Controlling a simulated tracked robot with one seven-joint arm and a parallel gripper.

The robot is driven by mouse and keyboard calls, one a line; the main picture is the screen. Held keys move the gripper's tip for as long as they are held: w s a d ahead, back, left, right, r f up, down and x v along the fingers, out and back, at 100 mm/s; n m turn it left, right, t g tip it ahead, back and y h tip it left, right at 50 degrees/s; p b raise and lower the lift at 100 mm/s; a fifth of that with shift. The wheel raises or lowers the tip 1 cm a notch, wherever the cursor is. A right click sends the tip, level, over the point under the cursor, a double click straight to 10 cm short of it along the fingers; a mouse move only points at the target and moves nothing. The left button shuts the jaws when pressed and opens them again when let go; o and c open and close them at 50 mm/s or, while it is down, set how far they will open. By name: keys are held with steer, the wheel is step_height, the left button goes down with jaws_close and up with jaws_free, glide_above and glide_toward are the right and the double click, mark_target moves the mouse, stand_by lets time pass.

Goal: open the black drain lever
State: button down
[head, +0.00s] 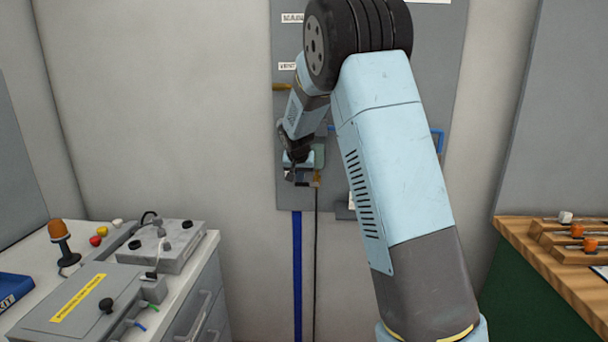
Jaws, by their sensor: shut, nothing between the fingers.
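My gripper (290,175) is shut and empty at the lower left of the grey wall panel (455,60). It is close to the fittings on the panel, and I cannot tell whether it touches them. A small dark part (302,182) shows beside the fingertips. It may belong to the black drain lever, but I cannot make out the lever or its position for sure. My arm covers much of the panel's middle.
A brass-coloured handle (282,87) and a blue handle (438,142) show on the panel. A blue pipe (297,270) runs down below it. A bench with grey boxes (85,305) stands at left, a wooden-topped bench (535,245) at right.

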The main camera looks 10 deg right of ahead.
mark_target(297, 185)
steer(key=f+h, duration=0.1)
steer(key=a+f+n+h, duration=0.1)
steer(key=h, duration=0.1)
steer(key=f+g+h, duration=0.1)
steer(key=shift+w+a+n, duration=0.2)
steer(key=shift+n, duration=0.1)
steer(key=d+f+n+h, duration=0.3)
steer(key=f+n+h, duration=0.2)
steer(key=h, duration=0.6)
steer(key=shift+s+f, duration=0.45)
steer(key=shift+f, duration=0.5)
steer(key=shift+d, duration=0.1)
stand_by(0.4)
